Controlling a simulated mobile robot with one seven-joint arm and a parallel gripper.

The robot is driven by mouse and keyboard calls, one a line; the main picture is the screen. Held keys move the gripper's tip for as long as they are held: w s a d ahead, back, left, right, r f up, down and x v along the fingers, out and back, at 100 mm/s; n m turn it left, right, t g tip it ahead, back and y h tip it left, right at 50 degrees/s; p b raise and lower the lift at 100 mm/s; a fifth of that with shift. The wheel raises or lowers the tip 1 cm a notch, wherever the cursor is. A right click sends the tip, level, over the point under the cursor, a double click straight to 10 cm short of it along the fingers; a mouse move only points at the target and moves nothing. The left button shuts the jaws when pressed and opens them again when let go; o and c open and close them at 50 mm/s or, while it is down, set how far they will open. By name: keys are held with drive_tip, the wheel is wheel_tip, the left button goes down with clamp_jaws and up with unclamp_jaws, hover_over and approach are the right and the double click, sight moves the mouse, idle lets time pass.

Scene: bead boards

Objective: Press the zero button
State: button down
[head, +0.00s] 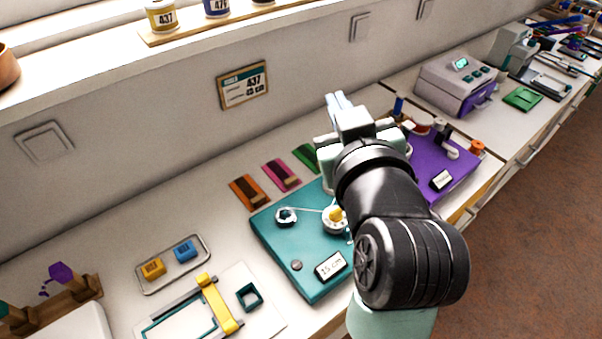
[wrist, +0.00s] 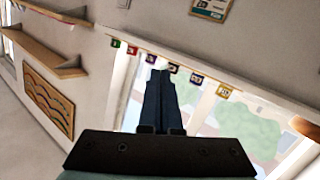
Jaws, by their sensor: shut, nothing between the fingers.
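A teal board (head: 275,243) lies on the bench, with a small display reading about 15 cm (head: 330,265). A small round grey button (head: 297,265) sits left of the display; no zero label on it is legible. A grey machine (head: 458,80) farther back has a lit screen and several dark buttons, their labels too small to read. My gripper (head: 338,98) is raised above the far side of the teal board, fingers pointing up and away toward the wall. In the wrist view its dark fingers (wrist: 160,75) are together and empty, touching nothing. My arm hides the board's right part.
A purple board (head: 455,165) with spools lies right of my arm. A metal tray (head: 205,250) with yellow and blue blocks and a yellow-barred frame (head: 218,303) stand left. A wall sign (head: 242,86) and a shelf of cups (head: 200,28) are behind.

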drive_tip(key=s+f+n+g+y, duration=0.1)
drive_tip(key=s+f+g, duration=0.3)
drive_tip(key=f, duration=0.7)
drive_tip(key=s+f+n+g+y, duration=0.2)
drive_tip(key=s+f+g, duration=0.3)
drive_tip(key=f, duration=0.7)
drive_tip(key=shift+s+a+f+y, duration=0.2)
drive_tip(key=shift+s+f+y, duration=0.15)
drive_tip(key=shift+s, duration=0.55)
hover_over(294, 260)
drive_tip(key=s+d, duration=0.2)
drive_tip(key=s, duration=0.1)
wheel_tip(294, 260, down, 7)
drive_tip(key=shift+w+a+r, duration=0.1)
drive_tip(key=shift+w+r, duration=0.05)
wheel_tip(294, 260, down, 3)
drive_tip(key=shift+w+r, duration=0.1)
drive_tip(key=shift+r, duration=0.1)
drive_tip(key=shift+f, duration=0.8)
